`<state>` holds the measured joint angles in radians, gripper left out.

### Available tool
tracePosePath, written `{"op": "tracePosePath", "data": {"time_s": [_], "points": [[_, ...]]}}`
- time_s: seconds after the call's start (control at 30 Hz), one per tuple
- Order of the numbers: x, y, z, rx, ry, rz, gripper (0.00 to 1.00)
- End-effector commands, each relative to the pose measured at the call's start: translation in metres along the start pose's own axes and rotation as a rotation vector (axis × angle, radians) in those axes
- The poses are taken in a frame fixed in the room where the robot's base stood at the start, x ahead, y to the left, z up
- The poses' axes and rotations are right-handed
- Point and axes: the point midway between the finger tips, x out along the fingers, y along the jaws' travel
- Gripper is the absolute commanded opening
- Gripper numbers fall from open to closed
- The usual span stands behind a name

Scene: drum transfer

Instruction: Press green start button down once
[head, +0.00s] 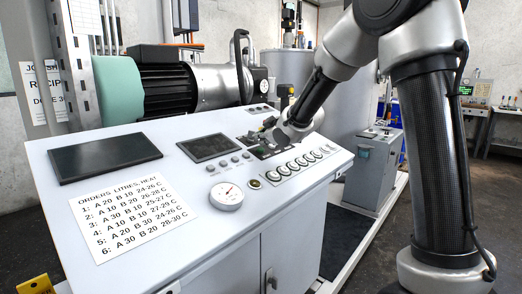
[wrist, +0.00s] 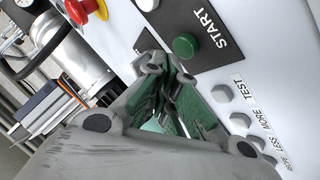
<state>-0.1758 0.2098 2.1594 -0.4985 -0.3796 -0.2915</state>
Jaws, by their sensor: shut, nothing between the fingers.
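The green start button (wrist: 186,45) is a round domed cap on a dark plate with the white word START beside it, in the wrist view. My gripper (wrist: 154,62) is shut and empty. In that view its fingertips lie just left of and below the button, and the button is not covered. I cannot tell whether the tips touch the plate. In the head view my gripper (head: 262,135) is low over the far right part of the sloping control panel (head: 130,160), and I cannot make out the green button there.
A red knob (wrist: 80,11) on a yellow base sits left of the button. Grey buttons (wrist: 226,93) labelled TEST, MORE and LESS lie to the right. The panel also bears a screen (head: 209,146), a gauge (head: 226,196) and an order sheet (head: 124,214). A motor (head: 168,86) stands behind.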

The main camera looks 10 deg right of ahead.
Motion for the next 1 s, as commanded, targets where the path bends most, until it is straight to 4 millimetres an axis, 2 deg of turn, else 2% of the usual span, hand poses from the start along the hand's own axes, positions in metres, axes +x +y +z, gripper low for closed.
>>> {"op": "tracePosePath", "data": {"time_s": [0.33, 0.73, 1.0], "points": [[-0.002, 0.002, -0.002, 0.001, 0.0, 0.001, 0.0], [-0.029, 0.022, -0.021, 0.0, 0.0, 0.001, 0.0], [-0.035, 0.026, -0.026, 0.0, 0.0, 0.0, 0.0]]}}
